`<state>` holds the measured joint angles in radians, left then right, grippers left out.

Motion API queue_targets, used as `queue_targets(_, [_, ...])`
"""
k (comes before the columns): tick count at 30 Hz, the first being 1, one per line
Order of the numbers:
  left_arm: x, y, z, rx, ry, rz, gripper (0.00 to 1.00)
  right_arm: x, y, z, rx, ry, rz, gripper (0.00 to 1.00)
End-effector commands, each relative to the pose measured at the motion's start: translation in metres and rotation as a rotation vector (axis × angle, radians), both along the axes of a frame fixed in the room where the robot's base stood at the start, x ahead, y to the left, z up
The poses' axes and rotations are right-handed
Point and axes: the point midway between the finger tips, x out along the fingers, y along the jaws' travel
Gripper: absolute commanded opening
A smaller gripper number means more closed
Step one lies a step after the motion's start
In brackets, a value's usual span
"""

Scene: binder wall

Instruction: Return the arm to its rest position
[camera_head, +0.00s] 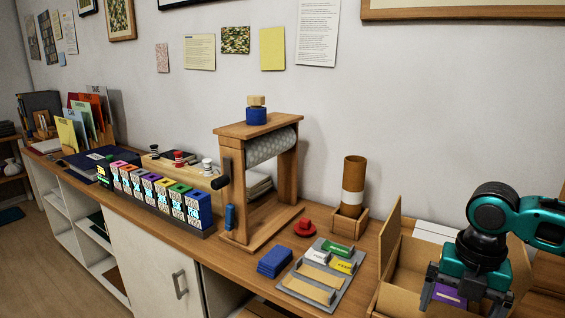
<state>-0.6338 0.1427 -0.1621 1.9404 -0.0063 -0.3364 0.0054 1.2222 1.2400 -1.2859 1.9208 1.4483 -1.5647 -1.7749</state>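My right gripper (464,292) comes in from the right and points down over the open cardboard box (411,262). Its two fingers are spread apart. A purple block (448,294) with a light label shows between and behind the fingers, low in the box. It does not seem to fill the gap between the fingers. The gripper and wrist hide much of the box's inside. My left gripper is not in view.
A grey tray (294,289) with small labelled blocks lies left of the box. Blue pads (274,262), a red knob (305,228), a cardboard tube (353,186) and a wooden roller stand (238,218) are nearby.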

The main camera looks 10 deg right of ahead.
Motion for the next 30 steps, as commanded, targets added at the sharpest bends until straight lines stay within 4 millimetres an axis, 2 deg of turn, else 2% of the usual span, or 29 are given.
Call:
queue_targets(1, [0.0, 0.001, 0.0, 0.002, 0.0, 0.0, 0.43, 0.005, 0.014, -0.012, 0.014, -0.019, -0.014, 1.0])
queue_targets(8, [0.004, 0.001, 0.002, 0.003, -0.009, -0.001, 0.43, 0.028, 0.072, -0.055, 0.117, -0.133, -0.134, 1.0])
queue_targets(11, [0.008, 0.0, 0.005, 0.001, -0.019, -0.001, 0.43, 0.034, 0.105, -0.076, 0.202, -0.181, -0.212, 1.0])
queue_targets(15, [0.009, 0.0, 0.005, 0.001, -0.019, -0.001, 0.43, 0.038, 0.158, -0.104, 0.373, -0.237, -0.377, 1.0])
queue_targets(21, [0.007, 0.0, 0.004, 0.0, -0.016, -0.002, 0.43, 0.032, 0.218, -0.133, 0.65, -0.262, -0.701, 1.0])
queue_targets(25, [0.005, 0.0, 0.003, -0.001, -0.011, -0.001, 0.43, 0.023, 0.237, -0.148, 0.815, -0.253, -0.952, 1.0])
queue_targets(30, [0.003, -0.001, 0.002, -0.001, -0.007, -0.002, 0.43, 0.003, 0.236, -0.172, 0.988, -0.239, -1.312, 1.0])
